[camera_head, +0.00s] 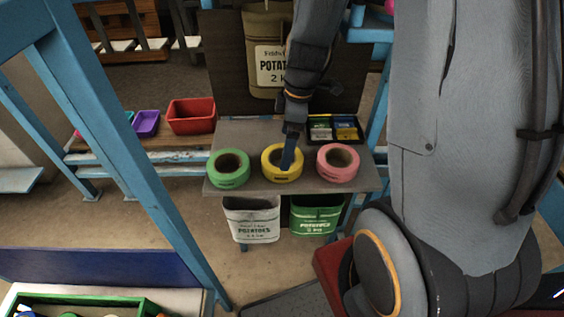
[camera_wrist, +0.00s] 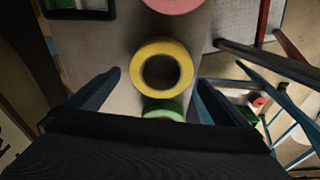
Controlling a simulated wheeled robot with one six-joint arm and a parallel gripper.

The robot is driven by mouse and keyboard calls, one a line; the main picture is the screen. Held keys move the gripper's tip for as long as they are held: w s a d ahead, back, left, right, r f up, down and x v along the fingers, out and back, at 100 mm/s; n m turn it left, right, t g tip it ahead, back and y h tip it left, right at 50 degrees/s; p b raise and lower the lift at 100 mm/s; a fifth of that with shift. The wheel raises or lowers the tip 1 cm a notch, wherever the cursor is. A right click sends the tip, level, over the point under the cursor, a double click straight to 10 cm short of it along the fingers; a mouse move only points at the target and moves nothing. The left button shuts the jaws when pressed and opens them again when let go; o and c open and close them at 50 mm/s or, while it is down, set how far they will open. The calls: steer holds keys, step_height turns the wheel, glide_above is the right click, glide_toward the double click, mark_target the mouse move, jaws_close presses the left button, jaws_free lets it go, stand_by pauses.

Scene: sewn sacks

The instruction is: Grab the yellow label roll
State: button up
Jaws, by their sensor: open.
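The yellow label roll (camera_head: 281,164) lies flat on a small grey table (camera_head: 240,134), between a green roll (camera_head: 229,170) and a pink roll (camera_head: 338,164). My gripper (camera_head: 290,158) is over the yellow roll in the head view and hides part of its middle. The green roll (camera_wrist: 163,108) shows partly between the fingers, and the pink roll (camera_wrist: 174,4) is cut off at the top edge.
A black tray (camera_head: 360,138) with blue, green and yellow items stands behind the pink roll. Sacks printed with potatoes (camera_head: 252,222) hang under the table, and another sack (camera_head: 268,60) hangs behind. Blue posts (camera_head: 122,150) stand left. A red bin (camera_head: 192,116) is on a bench.

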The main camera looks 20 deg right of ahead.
mark_target(273, 173)
steer(key=shift+w+a+f+p, duration=0.1)
steer(key=shift+a+f+p, duration=0.1)
steer(key=shift+f, duration=0.85)
steer(key=shift+s+a+f+p, duration=0.1)
steer(key=shift+a+f+p, duration=0.15)
steer(key=shift+f, duration=0.85)
steer(key=shift+w+a+f+p, duration=0.1)
steer(key=shift+a+f+p, duration=0.1)
steer(key=shift+f, duration=0.85)
steer(key=c, duration=0.9)
